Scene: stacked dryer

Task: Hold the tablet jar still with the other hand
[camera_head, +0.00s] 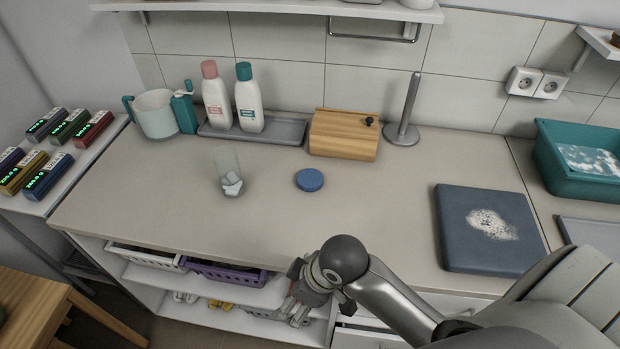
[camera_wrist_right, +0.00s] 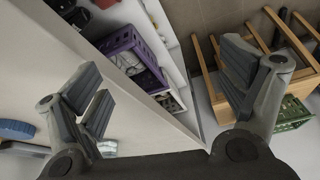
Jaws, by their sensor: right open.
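The tablet jar (camera_head: 228,170) is clear, stands upright and uncapped on the counter left of centre, and holds several white tablets at its bottom. A round blue lid (camera_head: 309,180) lies flat on the counter to its right. My right gripper (camera_head: 293,309) is at the counter's front edge, in front of and to the right of the jar, apart from it. The right wrist view shows its two fingers spread with nothing between them (camera_wrist_right: 165,82). A pale object partly behind the left finger there is too hidden to identify. My left gripper is not in view.
A grey tray (camera_head: 283,133) with two bottles, a wooden box (camera_head: 343,135) and a metal stand (camera_head: 403,132) line the back. A blue-grey mat (camera_head: 450,225) with white powder lies right. Below the counter are shelves with baskets (camera_head: 225,274). The counter around the jar is clear.

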